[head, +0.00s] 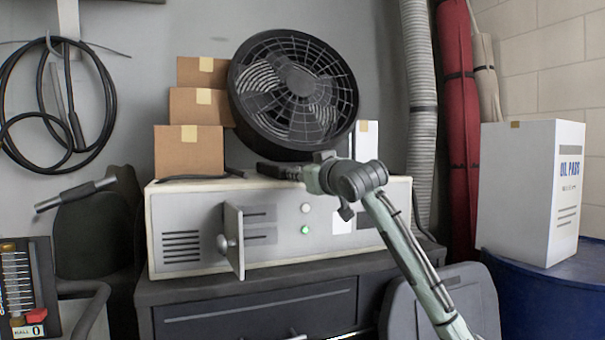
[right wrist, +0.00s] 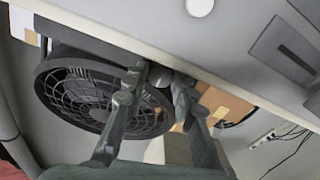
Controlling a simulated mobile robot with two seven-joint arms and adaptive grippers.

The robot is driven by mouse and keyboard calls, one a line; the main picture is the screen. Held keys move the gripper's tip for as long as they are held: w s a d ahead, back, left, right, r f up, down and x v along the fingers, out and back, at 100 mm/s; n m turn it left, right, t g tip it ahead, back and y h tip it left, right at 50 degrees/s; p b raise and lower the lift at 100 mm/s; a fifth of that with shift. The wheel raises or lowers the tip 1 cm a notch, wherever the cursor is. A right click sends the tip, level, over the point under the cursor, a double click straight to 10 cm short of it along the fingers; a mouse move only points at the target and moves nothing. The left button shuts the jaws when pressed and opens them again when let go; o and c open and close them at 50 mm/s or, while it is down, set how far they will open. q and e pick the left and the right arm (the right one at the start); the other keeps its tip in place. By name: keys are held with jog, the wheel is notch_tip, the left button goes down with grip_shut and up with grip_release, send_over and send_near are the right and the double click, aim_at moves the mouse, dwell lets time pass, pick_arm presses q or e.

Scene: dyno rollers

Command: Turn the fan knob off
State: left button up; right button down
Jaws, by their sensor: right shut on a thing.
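The black round fan (head: 295,90) stands tilted on top of the beige control box (head: 180,215). My right gripper (head: 270,171) reaches over the box top to the front of the fan's base. In the right wrist view the fan (right wrist: 98,92) appears turned over, beside the box edge. There my right gripper (right wrist: 160,77) is shut on a small dark knob (right wrist: 160,75) between its fingertips. The fingers cover much of the knob, so its angle cannot be told. My left gripper is not in view.
The box front has a small open door (head: 233,240) and a lit green button (head: 306,230). Cardboard boxes (head: 190,152) are stacked left of the fan. A ribbed hose (head: 418,110) and a white carton (head: 520,190) stand to the right.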

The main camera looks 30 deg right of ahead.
jog(key=c, duration=1.5)
grip_release()
jog(key=shift+s, duration=0.15)
jog(key=s+a, duration=0.2)
jog(key=s, duration=0.9)
jog(key=shift+s+a, duration=0.2)
jog(key=shift+s, duration=0.1)
jog(key=shift+r, duration=0.1)
